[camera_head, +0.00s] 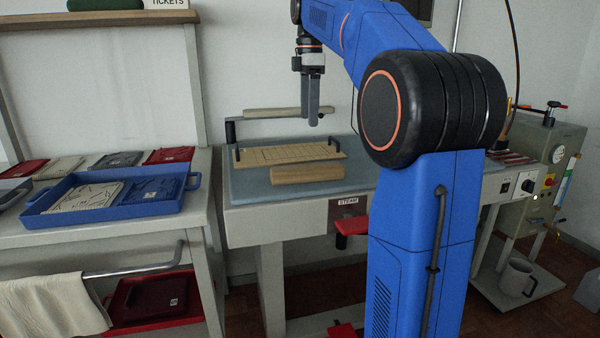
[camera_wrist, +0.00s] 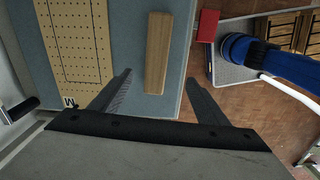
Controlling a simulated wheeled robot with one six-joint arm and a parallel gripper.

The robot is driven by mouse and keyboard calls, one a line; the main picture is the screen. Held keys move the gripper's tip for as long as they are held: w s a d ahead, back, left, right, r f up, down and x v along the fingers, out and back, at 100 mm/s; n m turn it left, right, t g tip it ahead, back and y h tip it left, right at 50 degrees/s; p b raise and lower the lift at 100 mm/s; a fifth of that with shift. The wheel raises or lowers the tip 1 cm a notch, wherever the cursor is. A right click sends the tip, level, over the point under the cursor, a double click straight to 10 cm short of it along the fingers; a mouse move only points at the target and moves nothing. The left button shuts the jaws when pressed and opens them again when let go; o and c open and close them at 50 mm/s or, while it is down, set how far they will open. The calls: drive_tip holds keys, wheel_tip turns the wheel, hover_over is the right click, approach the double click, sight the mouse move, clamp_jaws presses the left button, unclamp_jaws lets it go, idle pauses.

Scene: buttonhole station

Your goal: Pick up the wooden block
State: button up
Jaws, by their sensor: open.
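The wooden block (camera_head: 307,172) is a plain tan bar lying on the blue-grey pad of the pressing table (camera_head: 240,183), close to its front edge. In the wrist view the block (camera_wrist: 158,52) lies lengthwise up the picture, ahead of the fingers. My gripper (camera_head: 313,115) hangs above the back part of the table, apart from the block.
A perforated tan board (camera_head: 290,152) with dark handles lies right behind the block. A padded arm (camera_head: 288,113) stands over the table's back. A blue tray (camera_head: 58,218) with folded cloths is on the left bench. A red pedal-like part (camera_head: 351,226) juts below the table front.

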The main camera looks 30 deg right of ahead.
approach(307, 166)
wheel_tip(307, 166, down, 10)
drive_tip(key=shift+s+f, duration=0.15)
idle(0.7)
drive_tip(key=c, duration=1.5)
